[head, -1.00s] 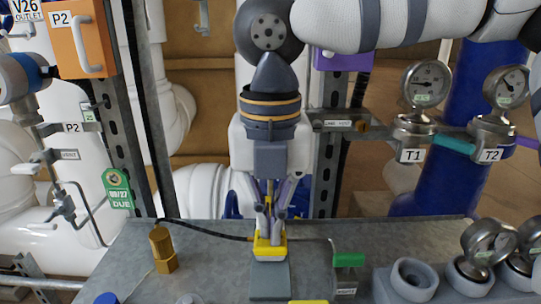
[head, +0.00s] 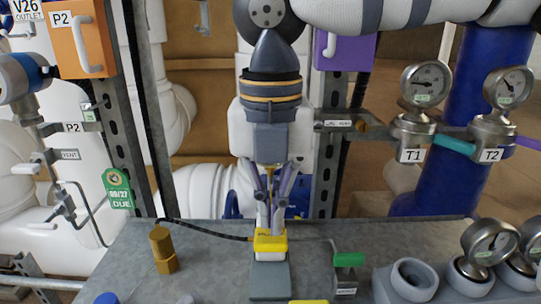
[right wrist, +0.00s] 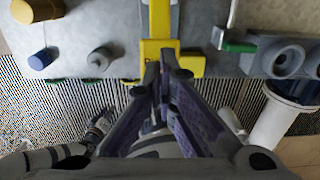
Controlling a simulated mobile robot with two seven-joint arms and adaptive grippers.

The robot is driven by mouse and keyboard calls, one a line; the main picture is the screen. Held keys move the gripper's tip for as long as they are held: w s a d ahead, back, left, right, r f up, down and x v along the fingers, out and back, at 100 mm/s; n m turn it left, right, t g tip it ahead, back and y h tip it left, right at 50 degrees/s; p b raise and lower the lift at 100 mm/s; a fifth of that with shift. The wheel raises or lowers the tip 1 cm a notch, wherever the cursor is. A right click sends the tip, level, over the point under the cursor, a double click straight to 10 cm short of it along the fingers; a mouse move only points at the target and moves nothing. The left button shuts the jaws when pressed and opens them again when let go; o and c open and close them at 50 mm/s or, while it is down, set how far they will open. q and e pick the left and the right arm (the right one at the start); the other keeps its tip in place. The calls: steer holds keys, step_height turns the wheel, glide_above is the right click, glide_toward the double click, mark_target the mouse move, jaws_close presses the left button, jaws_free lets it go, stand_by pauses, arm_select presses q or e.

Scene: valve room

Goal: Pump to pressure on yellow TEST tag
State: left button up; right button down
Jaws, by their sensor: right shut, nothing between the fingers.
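A pump-like unit with a yellow block (head: 270,242) on a grey base (head: 269,281) stands on the bench. My right gripper (head: 270,230) points down at the block, fingers together and empty, tips at its top; whether they touch it is unclear. The right wrist view shows yellow parts (right wrist: 156,52) just beyond the shut fingertips (right wrist: 172,70). A gauge (head: 490,242) stands on the bench at right; its reading is too small to tell. I cannot identify a TEST tag; a yellow piece (head: 309,301) is cut off at the bottom edge. My left gripper is not in view.
A brass fitting (head: 162,249) with a black hose stands left of the pump. A green-handled valve (head: 349,260) and grey ring fitting (head: 413,279) stand at right. Gauges T1 (head: 425,83) and T2 (head: 507,87) are mounted behind. Bare bench (head: 210,252) shows left of the pump.

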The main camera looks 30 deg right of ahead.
mark_target(270, 238)
steer(key=shift+f, duration=0.15)
stand_by(1.4)
steer(key=shift+f, duration=2.4)
steer(key=shift+r, duration=2.5)
steer(key=shift+r, duration=2.05)
